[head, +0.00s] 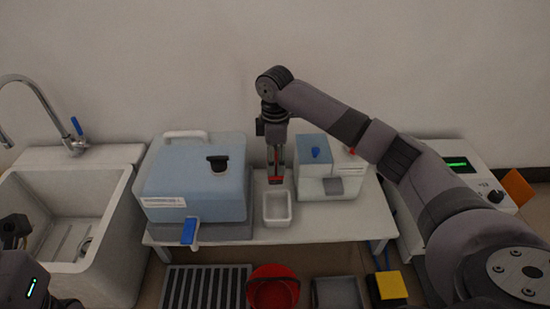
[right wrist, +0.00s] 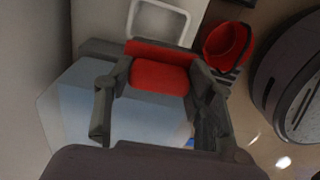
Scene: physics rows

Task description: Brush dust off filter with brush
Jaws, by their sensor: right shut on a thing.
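My right gripper (head: 276,178) points down over the table, just behind a small white tray (head: 277,222). It is shut on a red block-shaped thing, which shows between the fingers in the right wrist view (right wrist: 160,77). This may be the brush; I cannot make out bristles. I cannot pick out the filter or any dust for certain. Part of my left arm, with dark parts that may be its gripper (head: 14,232), shows at the lower left edge.
A blue-lidded box (head: 192,165) stands left of the tray on the white table (head: 330,228). A small white machine with a blue top (head: 314,150) stands right. A slatted grey grate (head: 205,288), red bucket (head: 273,290), grey bin (head: 338,293) and yellow-topped box (head: 389,286) are below. A sink (head: 120,215) is left.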

